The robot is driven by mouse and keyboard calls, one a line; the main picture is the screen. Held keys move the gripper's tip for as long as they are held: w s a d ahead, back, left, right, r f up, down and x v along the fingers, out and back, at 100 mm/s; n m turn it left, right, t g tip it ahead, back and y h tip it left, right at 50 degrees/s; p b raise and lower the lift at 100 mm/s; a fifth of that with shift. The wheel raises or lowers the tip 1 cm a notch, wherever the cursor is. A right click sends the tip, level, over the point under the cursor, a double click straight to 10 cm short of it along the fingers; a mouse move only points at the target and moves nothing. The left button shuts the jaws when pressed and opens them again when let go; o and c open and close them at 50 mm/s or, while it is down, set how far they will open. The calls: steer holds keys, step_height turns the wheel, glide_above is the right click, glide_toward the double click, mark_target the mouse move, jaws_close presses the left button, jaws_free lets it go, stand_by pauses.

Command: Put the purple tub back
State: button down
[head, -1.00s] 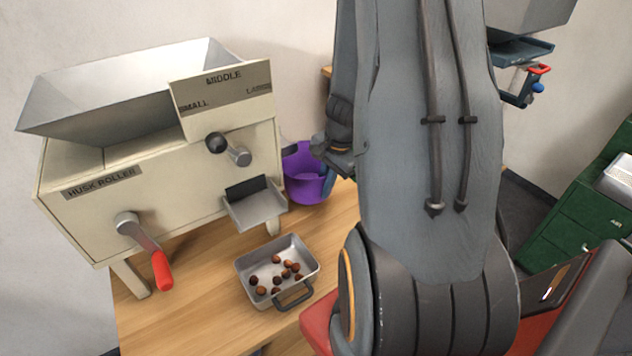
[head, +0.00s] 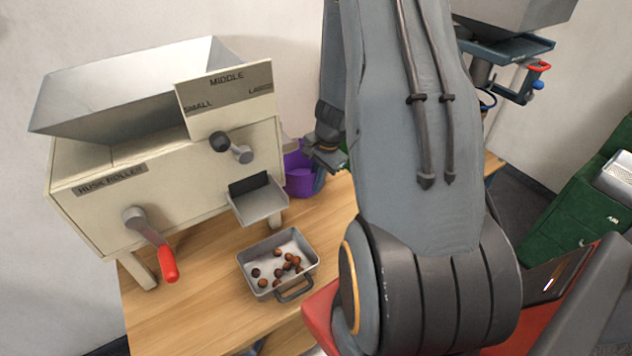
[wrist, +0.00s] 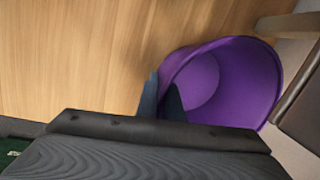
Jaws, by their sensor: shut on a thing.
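The purple tub (head: 299,174) is at the back of the wooden table, just right of and partly behind the husk roller. My gripper (head: 322,172) is at the tub's right side and is partly hidden by my arm. In the wrist view the tub (wrist: 225,85) is open and empty inside, as far as I see. My gripper (wrist: 163,95) is shut on its wall there, one finger inside the rim and one outside. I cannot tell whether the tub's base touches the table.
The husk roller (head: 170,185) stands close left of the tub. A metal tray (head: 300,246) holding several chestnuts lies in front of its chute (head: 258,200). A green drawer cabinet (head: 590,210) stands at right. Bare table (wrist: 80,50) shows beside the tub.

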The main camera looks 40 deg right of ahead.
steer(key=shift+f, duration=0.15)
steer(key=c, duration=1.9)
jaws_free()
steer(key=r, duration=0.4)
steer(key=s+d+r, duration=0.1)
steer(key=r, duration=0.3)
steer(key=s+r, duration=0.1)
steer(key=r, duration=0.3)
steer(key=shift+d, duration=0.15)
steer(key=shift+s, duration=0.1)
